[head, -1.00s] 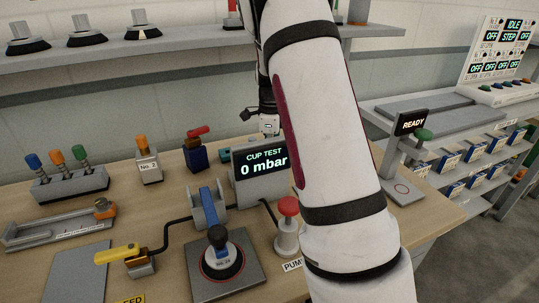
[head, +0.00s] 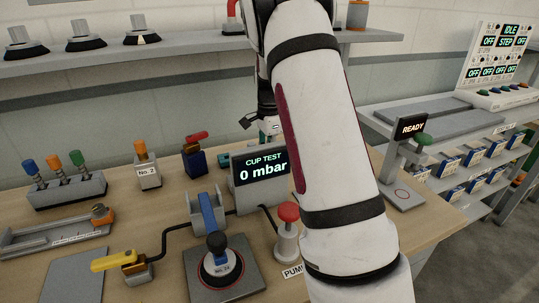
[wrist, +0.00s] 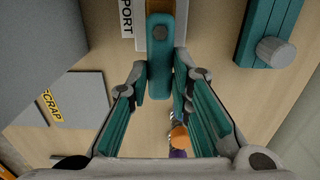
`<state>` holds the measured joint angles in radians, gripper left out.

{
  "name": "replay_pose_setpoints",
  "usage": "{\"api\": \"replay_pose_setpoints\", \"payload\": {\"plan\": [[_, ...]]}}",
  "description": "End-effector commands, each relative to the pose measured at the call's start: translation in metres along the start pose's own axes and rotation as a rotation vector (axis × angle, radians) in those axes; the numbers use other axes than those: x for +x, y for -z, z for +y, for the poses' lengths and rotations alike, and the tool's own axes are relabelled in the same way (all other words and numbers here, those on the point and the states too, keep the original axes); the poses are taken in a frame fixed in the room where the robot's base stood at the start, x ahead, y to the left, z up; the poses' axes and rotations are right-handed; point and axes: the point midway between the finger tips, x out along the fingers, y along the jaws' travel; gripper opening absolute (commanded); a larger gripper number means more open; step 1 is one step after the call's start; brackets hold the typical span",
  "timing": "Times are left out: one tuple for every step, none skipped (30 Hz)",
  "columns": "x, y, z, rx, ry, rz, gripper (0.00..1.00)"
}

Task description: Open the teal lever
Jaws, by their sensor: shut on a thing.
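In the head view my white arm reaches over the bench, and the lever and fingertips are mostly hidden behind the arm and the display.
The cup test display (head: 263,167) reads 0 mbar, just below my wrist. A red-knobbed pump post (head: 288,232) and a blue-lever fixture (head: 210,215) stand nearer. In the wrist view, a teal block with grey knob (wrist: 268,45) and SCRAP-labelled grey plate (wrist: 82,95) lie around.

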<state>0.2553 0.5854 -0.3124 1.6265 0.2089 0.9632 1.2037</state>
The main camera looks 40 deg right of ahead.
Motion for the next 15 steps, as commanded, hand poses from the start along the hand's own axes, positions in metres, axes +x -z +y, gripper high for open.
{"api": "replay_pose_setpoints", "payload": {"plan": [[-0.0011,-0.0012,-0.0014,-0.007,0.004,-0.001,0.0],[-0.0011,-0.0012,-0.0014,-0.008,0.004,-0.001,0.0],[-0.0011,-0.0013,-0.0015,-0.01,0.004,-0.001,0.0],[-0.0011,-0.0013,-0.0015,-0.01,0.004,-0.001,0.0],[-0.0011,-0.0013,-0.0015,-0.01,0.004,0.0,0.0],[-0.0011,-0.0013,-0.0016,-0.01,0.004,0.0,0.0],[-0.0012,-0.0013,-0.0016,-0.011,0.004,0.0,0.0],[-0.0012,-0.0014,-0.0016,-0.011,0.004,0.0,0.0],[-0.0012,-0.0014,-0.0016,-0.011,0.004,0.0,0.0],[-0.0012,-0.0014,-0.0016,-0.011,0.004,0.0,0.0],[-0.0012,-0.0014,-0.0017,-0.011,0.004,0.0,0.0],[-0.0012,-0.0014,-0.0017,-0.011,0.004,0.0,0.27],[-0.0012,-0.0014,-0.0016,-0.011,0.004,0.0,0.33],[-0.0012,-0.0013,-0.0015,-0.011,0.004,0.0,0.4],[-0.001,-0.0012,-0.0014,-0.01,0.003,0.0,0.4]]}}
